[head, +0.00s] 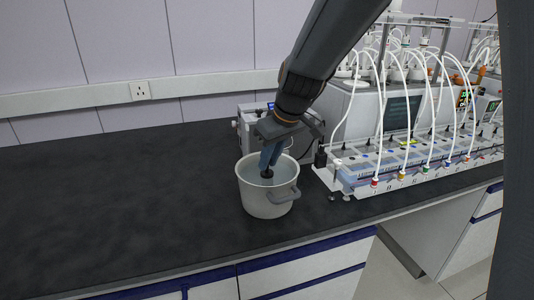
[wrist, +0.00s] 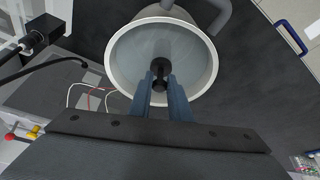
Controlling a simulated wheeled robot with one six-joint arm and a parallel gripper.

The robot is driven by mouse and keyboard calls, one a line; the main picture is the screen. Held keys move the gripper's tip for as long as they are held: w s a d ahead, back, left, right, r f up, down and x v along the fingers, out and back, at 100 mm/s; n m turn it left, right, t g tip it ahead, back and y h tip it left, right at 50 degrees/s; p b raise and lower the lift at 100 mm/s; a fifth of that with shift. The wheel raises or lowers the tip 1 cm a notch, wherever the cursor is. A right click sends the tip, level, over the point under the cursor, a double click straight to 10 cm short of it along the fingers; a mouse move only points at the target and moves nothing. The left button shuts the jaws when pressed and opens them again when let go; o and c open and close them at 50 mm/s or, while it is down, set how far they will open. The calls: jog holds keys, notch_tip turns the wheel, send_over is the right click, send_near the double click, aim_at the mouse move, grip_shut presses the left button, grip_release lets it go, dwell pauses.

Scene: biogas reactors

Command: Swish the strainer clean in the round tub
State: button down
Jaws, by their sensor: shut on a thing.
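The round tub (head: 266,204) is a pale pot with side handles, standing on the dark bench near its front edge. It holds greyish liquid, and its rim and inside also show in the wrist view (wrist: 124,58). My gripper (head: 268,166) points down into the tub's opening, its blue fingers shut on a black handle. In the wrist view my gripper (wrist: 161,88) holds the black handle of the strainer (wrist: 161,68) over the tub. The strainer's lower part is hidden, so I cannot tell how deep it sits.
A biogas rig (head: 410,165) with white tubes and coloured fittings stands close on the right. A grey device (head: 250,125) stands just behind the tub. The bench (head: 120,200) is clear to the left.

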jog(key=shift+r+p, duration=0.4)
jog(key=shift+r, duration=0.5)
jog(key=shift+r+p, duration=2.45)
jog(key=shift+r, duration=1.05)
notch_tip(320, 180, up, 6)
jog(key=p, duration=0.4)
